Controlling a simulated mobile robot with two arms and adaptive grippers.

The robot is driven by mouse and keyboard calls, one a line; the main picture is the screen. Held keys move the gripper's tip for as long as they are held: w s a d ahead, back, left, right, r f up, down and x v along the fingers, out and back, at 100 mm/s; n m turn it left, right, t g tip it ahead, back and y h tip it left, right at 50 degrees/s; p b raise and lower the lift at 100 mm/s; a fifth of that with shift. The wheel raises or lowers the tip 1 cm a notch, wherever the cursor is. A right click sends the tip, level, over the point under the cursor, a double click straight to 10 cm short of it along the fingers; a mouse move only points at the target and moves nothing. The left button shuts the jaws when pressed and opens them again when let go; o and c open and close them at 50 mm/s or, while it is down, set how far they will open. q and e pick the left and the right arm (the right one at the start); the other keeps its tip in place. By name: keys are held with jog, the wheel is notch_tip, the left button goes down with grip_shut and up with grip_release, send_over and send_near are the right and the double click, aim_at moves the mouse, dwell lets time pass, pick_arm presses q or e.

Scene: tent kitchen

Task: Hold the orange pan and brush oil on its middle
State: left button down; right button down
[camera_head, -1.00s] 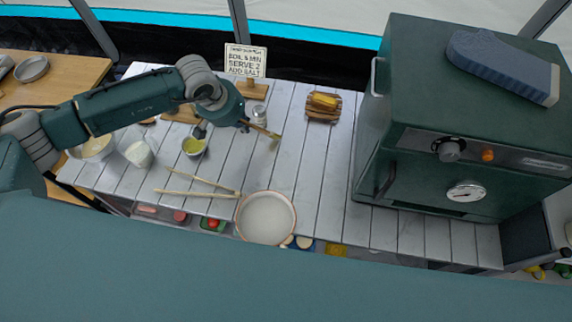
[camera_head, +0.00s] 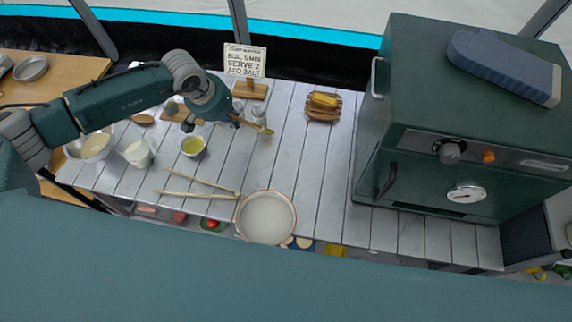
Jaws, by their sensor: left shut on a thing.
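The pan (camera_head: 267,216) has a pale inside and a thin orange-brown rim. It sits at the front edge of the slatted table, and no gripper is on it. My left gripper (camera_head: 232,119) is shut on a brush (camera_head: 250,125) with a wooden handle. The brush points right, its head over the back middle of the table, well behind the pan. A small bowl of yellow-green oil (camera_head: 194,147) stands left of the brush. My right gripper is out of view.
Two wooden sticks (camera_head: 200,187) lie left of the pan. A white cup (camera_head: 138,154) and a bowl (camera_head: 95,146) stand at the left. A green oven (camera_head: 460,120) fills the right.

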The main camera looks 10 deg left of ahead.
aim_at(248, 122)
pick_arm(q)
jog(key=shift+s+d, duration=2.4)
jog(key=shift+s, duration=0.55)
jog(key=shift+w+a, duration=2.3)
jog(key=shift+w, duration=1.35)
jog(key=shift+s+d, duration=2.85)
jog(key=shift+d, duration=0.4)
jog(key=shift+w+a, duration=0.4)
jog(key=shift+w, duration=0.4)
jog(key=shift+w+a, duration=0.45)
jog(key=shift+w, duration=0.35)
jog(key=shift+w+a, duration=0.4)
jog(key=shift+w, duration=0.4)
jog(key=shift+w+a+f, duration=0.15)
jog(key=shift+w+a, duration=0.95)
jog(key=shift+w, duration=0.1)
